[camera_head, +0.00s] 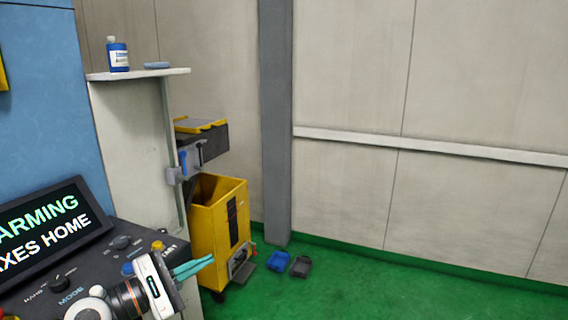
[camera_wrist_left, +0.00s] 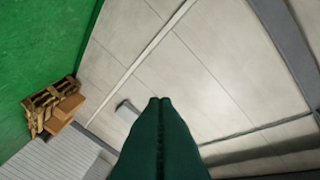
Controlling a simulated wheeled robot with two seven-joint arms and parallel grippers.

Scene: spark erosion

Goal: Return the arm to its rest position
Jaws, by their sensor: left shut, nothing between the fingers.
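My left gripper (camera_head: 194,267) shows at the lower left of the head view, in front of the control panel. Its teal fingers are together, with nothing between them, and point right. In the left wrist view the dark green fingers (camera_wrist_left: 158,105) lie side by side, closed and empty, against a pale wall. My right gripper is in neither view.
Close to my left arm is a control panel (camera_head: 122,242) with knobs and a lit screen (camera_head: 45,228). Green floor (camera_head: 350,290) is open at right. Pallets (camera_wrist_left: 42,103) show in the wrist view.

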